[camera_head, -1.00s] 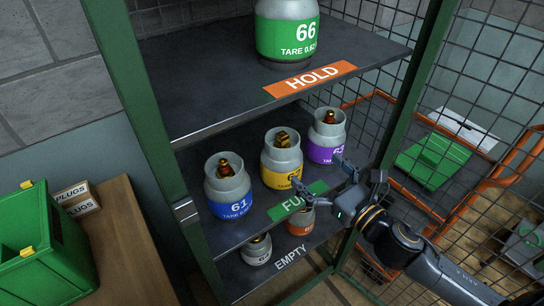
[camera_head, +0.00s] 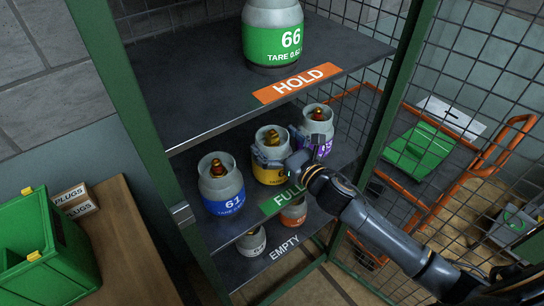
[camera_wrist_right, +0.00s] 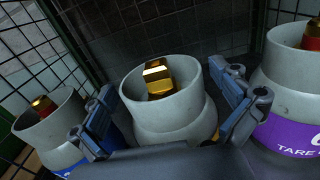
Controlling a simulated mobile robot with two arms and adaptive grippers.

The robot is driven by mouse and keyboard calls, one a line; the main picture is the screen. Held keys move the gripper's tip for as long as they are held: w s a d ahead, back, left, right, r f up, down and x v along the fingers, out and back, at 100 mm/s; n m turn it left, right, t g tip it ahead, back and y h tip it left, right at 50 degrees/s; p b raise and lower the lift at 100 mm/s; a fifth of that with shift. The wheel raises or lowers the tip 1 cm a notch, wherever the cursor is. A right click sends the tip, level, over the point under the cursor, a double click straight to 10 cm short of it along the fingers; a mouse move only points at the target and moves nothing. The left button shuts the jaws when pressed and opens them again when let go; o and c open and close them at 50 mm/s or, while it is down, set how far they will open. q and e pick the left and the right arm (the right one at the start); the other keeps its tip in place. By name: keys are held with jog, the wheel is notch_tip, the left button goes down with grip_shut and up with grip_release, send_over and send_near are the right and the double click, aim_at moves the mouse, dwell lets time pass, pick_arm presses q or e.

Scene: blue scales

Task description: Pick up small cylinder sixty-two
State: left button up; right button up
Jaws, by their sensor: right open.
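The small cylinder with the yellow band (camera_head: 266,175) stands upright in the middle of the FULL shelf, between 61 and a purple-banded one. Its number is mostly hidden, but its place fits sixty-two. My right gripper (camera_head: 278,152) is at its upper front, with fingers spread to either side. In the right wrist view, the grey collar and brass valve of this cylinder (camera_wrist_right: 168,108) are between the open fingers of the right gripper (camera_wrist_right: 162,82). A gap shows on the left; on the right the finger is close and contact is unclear. My left gripper is out of view.
Cylinder 61 (camera_head: 222,190), blue-banded, stands close on the left; the purple-banded cylinder (camera_head: 318,125) stands close on the right. Cylinder 66 (camera_head: 273,35) is on the HOLD shelf (camera_head: 190,95) above. Two cylinders stand on the EMPTY shelf below. Green posts and mesh flank the rack.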

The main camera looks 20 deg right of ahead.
jog(key=shift+w+a, duration=0.15)
jog(key=shift+w, duration=0.2)
jog(key=shift+c, duration=0.4)
jog(key=shift+s, duration=0.1)
jog(key=c, duration=1.4)
jog(key=shift+r, duration=0.2)
jog(key=c, duration=0.3)
